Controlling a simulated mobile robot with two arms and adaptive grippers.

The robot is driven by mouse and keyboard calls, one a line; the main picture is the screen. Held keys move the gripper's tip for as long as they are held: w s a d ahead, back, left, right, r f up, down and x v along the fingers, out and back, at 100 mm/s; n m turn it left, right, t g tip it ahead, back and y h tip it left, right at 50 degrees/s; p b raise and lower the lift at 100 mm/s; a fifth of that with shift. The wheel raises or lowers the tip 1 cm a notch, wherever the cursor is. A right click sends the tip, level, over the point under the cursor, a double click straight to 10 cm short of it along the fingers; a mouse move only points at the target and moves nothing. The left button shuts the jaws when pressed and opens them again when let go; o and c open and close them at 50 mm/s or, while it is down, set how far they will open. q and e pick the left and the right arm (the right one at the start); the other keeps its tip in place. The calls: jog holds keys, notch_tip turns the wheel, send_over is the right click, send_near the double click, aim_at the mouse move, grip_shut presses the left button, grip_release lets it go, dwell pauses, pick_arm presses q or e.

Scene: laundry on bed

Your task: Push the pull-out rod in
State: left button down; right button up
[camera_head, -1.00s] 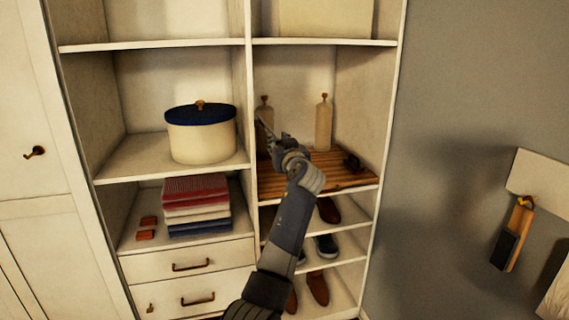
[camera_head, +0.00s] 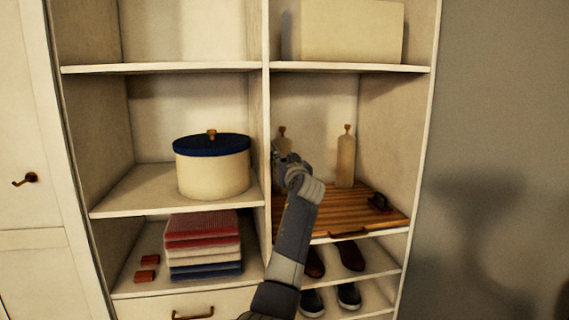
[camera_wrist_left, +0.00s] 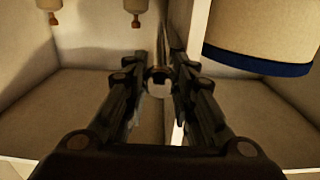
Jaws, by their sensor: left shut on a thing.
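My left gripper (camera_head: 281,162) is in the right-hand bay of the wardrobe, close to the upright divider (camera_head: 264,120) and above the slatted wooden shelf (camera_head: 325,215). In the left wrist view, where the scene appears upside down, its two dark fingers (camera_wrist_left: 160,78) are shut around a small round, shiny piece (camera_wrist_left: 159,77). This appears to be the end of the pull-out rod (camera_wrist_left: 162,40), a thin pale strip running beyond the fingertips. The fingers and arm hide most of the rod in the head view. My right gripper is not in view.
Two bottles stand behind the gripper, the clearer one (camera_head: 346,160) to its right. A cream box with a blue lid (camera_head: 212,165) is left of the divider. Folded clothes (camera_head: 204,245) lie below it. Shoes (camera_head: 349,295) are on the lower shelves.

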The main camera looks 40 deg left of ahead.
pick_arm(q)
jog(key=c, duration=1.3)
grip_release()
jog(key=v, duration=1.2)
jog(key=shift+s, duration=0.1)
